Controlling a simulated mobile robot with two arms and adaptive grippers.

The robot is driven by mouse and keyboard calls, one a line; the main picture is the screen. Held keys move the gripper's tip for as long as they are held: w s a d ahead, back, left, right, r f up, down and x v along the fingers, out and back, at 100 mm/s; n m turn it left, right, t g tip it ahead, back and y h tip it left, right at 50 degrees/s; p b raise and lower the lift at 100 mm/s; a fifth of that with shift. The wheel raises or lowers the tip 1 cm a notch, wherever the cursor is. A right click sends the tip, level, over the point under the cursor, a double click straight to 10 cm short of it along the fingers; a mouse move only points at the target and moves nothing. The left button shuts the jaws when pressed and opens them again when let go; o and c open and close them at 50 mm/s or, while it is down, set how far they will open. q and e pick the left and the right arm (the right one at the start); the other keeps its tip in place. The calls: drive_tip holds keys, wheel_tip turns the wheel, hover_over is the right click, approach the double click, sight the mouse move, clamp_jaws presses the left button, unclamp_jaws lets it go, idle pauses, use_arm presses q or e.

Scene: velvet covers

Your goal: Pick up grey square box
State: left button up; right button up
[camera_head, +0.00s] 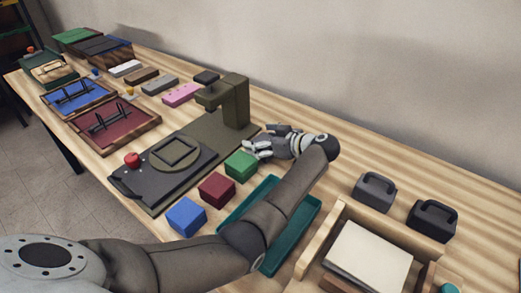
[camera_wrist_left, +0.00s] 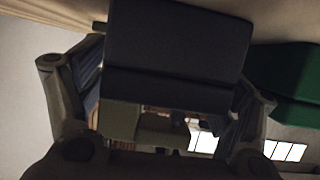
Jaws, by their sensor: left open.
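In the left wrist view a dark grey square box (camera_wrist_left: 178,55) fills the top middle, between the two fingers of my left gripper (camera_wrist_left: 165,95). The fingers stand apart on either side of it; whether they touch it I cannot tell. In the head view my left gripper (camera_head: 262,146) is open beside and just behind a green box (camera_head: 241,165), reaching in over the table. The grey box cannot be made out clearly there, as the hand covers that spot. The green box also shows at the right of the wrist view (camera_wrist_left: 290,80). My right gripper is not in view.
A red box (camera_head: 217,189) and a blue box (camera_head: 187,216) stand in line with the green one. A teal tray (camera_head: 305,215) lies partly under my arm. A dark press (camera_head: 230,105) stands behind. Two dark handled blocks (camera_head: 375,193) and a wooden crate (camera_head: 352,207) are right.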

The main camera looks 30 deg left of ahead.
use_arm(q)
drive_tip(key=shift+d+r, duration=0.15)
drive_tip(key=shift+d, duration=0.05)
drive_tip(key=c, duration=1.2)
drive_tip(key=shift+o, duration=0.2)
drive_tip(key=shift+r, duration=0.1)
